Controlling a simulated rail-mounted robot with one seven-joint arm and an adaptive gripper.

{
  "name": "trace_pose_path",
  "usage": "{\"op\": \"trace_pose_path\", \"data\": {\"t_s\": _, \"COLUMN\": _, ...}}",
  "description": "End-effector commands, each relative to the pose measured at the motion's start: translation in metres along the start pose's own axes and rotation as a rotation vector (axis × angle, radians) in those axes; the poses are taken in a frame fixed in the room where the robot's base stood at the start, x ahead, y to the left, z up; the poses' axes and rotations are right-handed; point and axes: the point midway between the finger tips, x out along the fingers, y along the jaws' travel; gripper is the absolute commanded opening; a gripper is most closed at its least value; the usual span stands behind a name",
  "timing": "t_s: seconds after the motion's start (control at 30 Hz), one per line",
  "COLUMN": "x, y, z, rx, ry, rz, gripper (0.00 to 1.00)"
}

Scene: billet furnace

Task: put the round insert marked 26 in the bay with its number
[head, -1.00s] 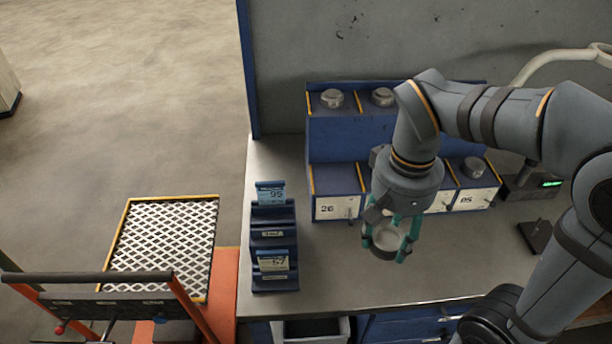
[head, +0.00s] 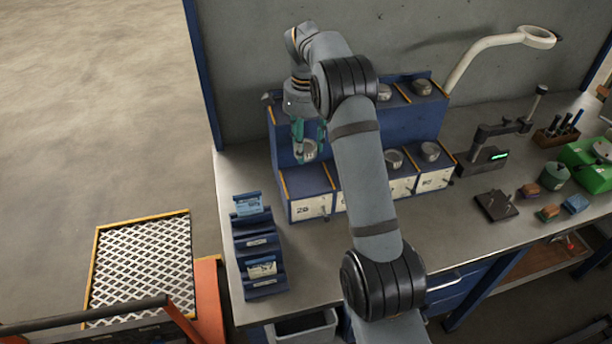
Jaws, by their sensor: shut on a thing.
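My gripper (head: 309,141) is shut on a round metal insert (head: 310,150), held between its teal fingers. Its number cannot be read from here. The gripper and insert appear over the left part of the blue bay rack (head: 278,158). The bay marked 26 (head: 311,208) is the leftmost on the lower row, with a white label at its front. Its floor looks empty where it shows. I cannot tell how high the insert is above it. My arm hides the middle of the rack.
Other inserts stand in the rack, such as one at lower right (head: 430,151) and one at upper right (head: 422,87). A blue card holder (head: 256,243) stands at the left. A device with a green display (head: 484,158) stands right of the rack.

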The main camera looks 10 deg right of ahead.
Motion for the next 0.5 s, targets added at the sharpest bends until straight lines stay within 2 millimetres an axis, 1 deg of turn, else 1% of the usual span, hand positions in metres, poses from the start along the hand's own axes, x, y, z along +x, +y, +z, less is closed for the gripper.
{"op": "trace_pose_path", "data": {"t_s": 0.3, "x": 0.050, "y": 0.000, "z": -0.003, "rx": 0.014, "ry": -0.001, "rz": 0.001, "gripper": 0.00}}
{"op": "trace_pose_path", "data": {"t_s": 0.5, "x": 0.067, "y": 0.000, "z": -0.003, "rx": 0.013, "ry": 0.000, "rz": 0.001, "gripper": 0.00}}
